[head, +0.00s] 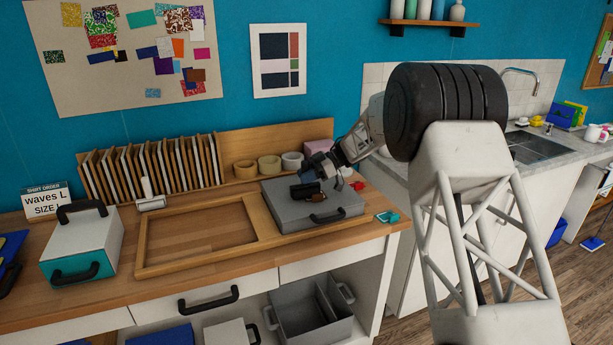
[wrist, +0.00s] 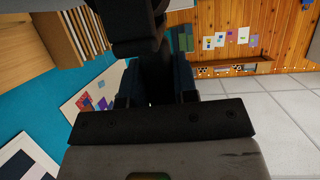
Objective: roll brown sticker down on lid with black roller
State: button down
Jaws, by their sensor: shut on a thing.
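The grey lid (head: 345,208) of a flat case with a black handle lies on the right part of the wooden bench. My gripper (head: 316,178) reaches in from the right, low over the lid, and is shut on the black roller (head: 304,190). The roller is over the middle of the lid; whether it touches the surface is too small to tell. A small brown patch, apparently the brown sticker (head: 301,202), shows beside the roller, partly hidden. In the wrist view my gripper's dark fingers (wrist: 157,85) show, with dark parts blocking much of the picture.
An empty wooden frame (head: 140,250) lies left of the lid. A white roller (head: 149,195) stands behind it. Tape rolls (head: 269,164) sit behind the lid. A teal-and-white box (head: 85,245) is at left. A small teal item (head: 387,217) lies near the right edge.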

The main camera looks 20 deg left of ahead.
aim_at(315, 183)
jog(key=shift+w+d, duration=0.1)
jog(key=shift+d, duration=0.1)
jog(key=shift+w+d, duration=1.05)
jog(key=shift+d, duration=0.15)
jog(key=shift+w+d, duration=1)
jog(key=shift+d, duration=0.2)
jog(key=shift+s+a, duration=1.1)
jog(key=shift+a, duration=0.2)
jog(key=shift+r, duration=0.1)
notch_tip(315, 183, up, 8)
dwell(1.0)
